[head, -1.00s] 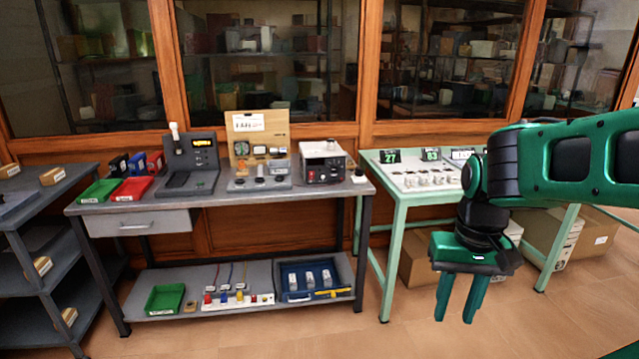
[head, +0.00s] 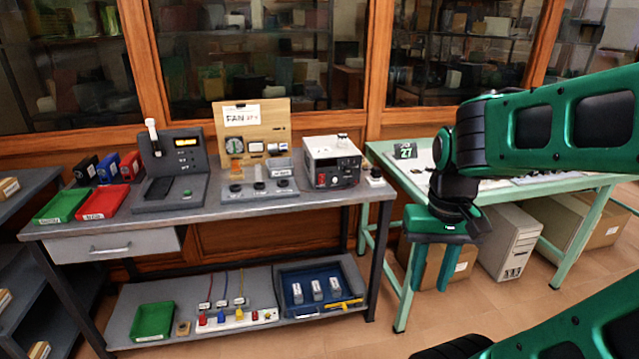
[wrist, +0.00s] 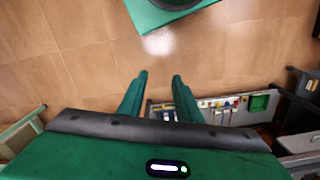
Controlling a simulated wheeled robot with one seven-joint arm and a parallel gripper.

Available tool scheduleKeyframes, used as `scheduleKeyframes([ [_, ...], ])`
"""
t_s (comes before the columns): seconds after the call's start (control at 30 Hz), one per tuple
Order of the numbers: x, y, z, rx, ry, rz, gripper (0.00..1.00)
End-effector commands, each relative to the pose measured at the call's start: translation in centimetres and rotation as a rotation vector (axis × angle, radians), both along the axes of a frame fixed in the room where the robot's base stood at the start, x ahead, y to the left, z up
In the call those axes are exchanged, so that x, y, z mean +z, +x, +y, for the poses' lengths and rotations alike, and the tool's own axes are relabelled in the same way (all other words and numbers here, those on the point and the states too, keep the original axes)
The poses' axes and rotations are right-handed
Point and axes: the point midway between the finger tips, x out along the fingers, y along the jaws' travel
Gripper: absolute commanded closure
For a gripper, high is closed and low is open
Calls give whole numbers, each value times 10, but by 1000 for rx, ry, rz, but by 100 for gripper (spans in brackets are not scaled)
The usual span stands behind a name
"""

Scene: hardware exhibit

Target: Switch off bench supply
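The bench supply (head: 332,161) looks to be the grey box with a dark front panel at the right end of the grey workbench. Its front carries a red switch-like spot and several dark knobs, too small to read. My gripper (head: 430,285) hangs in the air to the right of the bench and lower than its top, in front of the green table. Its two green fingers are apart and point down. In the wrist view the fingers (wrist: 158,95) are also apart with nothing between them.
The grey workbench (head: 215,205) also holds a fan panel (head: 251,130), a black device (head: 176,165) and red and green trays. The green table (head: 395,185) stands to the right. A power strip (head: 238,319) and blue tray lie on the lower shelf. Floor in front is clear.

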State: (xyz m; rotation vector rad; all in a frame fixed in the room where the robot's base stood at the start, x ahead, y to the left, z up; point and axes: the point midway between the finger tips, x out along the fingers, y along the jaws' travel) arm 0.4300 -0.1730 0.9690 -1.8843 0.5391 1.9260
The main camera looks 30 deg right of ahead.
Motion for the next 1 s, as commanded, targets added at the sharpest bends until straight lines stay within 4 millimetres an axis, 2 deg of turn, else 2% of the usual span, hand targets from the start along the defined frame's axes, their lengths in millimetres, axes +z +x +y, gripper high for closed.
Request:
scheduleKeyframes([
  [0.33, 0, 0, 0, 0, 0, 0, 69],
  [0.37, 0, 0, 0, 0, 0, 0, 64],
  [0.47, 4, -8, -2, 2, -6, -20, 62],
  [0.53, 2, 2, -7, 4, -24, -38, 62],
  [0.67, -6, 46, -27, 16, -89, -108, 62],
  [0.8, -20, 117, -57, 43, -189, -234, 62],
  [1.0, -40, 221, -90, 94, -318, -434, 62],
])
